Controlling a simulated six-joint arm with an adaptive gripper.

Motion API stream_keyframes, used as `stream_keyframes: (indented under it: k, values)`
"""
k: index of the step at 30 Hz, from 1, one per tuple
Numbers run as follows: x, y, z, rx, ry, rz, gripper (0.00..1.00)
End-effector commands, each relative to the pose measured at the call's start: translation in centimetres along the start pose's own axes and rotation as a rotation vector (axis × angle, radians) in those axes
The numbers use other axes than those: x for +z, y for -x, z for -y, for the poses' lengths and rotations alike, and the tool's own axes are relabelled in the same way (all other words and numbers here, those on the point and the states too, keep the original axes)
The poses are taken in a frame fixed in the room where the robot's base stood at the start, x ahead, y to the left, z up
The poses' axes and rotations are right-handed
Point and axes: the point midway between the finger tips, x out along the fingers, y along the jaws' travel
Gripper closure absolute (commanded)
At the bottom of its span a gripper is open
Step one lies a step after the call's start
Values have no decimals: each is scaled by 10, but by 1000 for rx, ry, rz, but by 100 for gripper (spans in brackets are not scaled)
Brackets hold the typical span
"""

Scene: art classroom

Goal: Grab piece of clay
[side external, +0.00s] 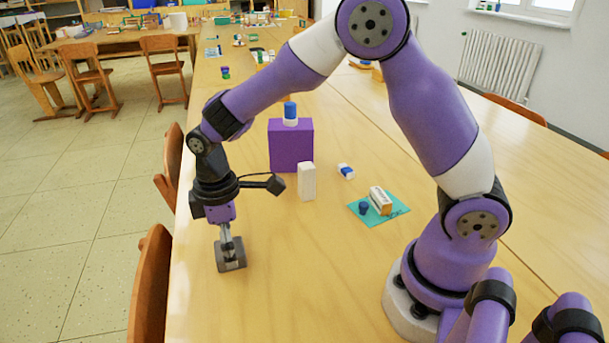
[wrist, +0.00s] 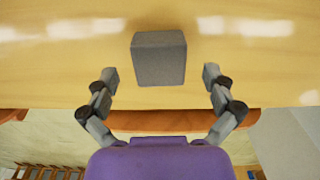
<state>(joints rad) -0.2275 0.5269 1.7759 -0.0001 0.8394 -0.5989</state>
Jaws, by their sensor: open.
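A grey block that looks like the piece of clay (side external: 231,258) sits on the wooden table near its left edge in the side view. It also shows in the wrist view (wrist: 158,58), ahead of and between the fingers. My gripper (side external: 230,243) points down at the block from just above it in the side view. In the wrist view my gripper (wrist: 160,78) has its two fingers spread wide, one on each side of the block, with gaps on both sides. Nothing is held.
A purple box (side external: 291,146) with a blue-capped bottle (side external: 290,113) on top stands behind. A white block (side external: 306,182), a small blue-and-white item (side external: 345,171) and a teal sheet (side external: 393,213) with small items lie to the right. Chairs (side external: 152,285) line the table's left edge.

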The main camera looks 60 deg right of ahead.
Motion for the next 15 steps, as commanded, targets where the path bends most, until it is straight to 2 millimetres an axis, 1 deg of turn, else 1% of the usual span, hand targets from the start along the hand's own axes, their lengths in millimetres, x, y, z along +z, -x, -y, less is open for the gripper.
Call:
stream_keyframes:
  k: [1, 4, 11, 12, 14, 15]
  values:
    - [1, -8, 0, -3, 0, 4, 2]
    - [0, -18, 0, -2, 0, 2, 2]
    - [0, -20, 0, 0, 0, -1, 2]
    - [0, -20, 0, 0, 0, -1, 12]
    - [0, -20, 0, 0, 0, -1, 42]
    - [0, -20, 0, 0, 0, -1, 62]
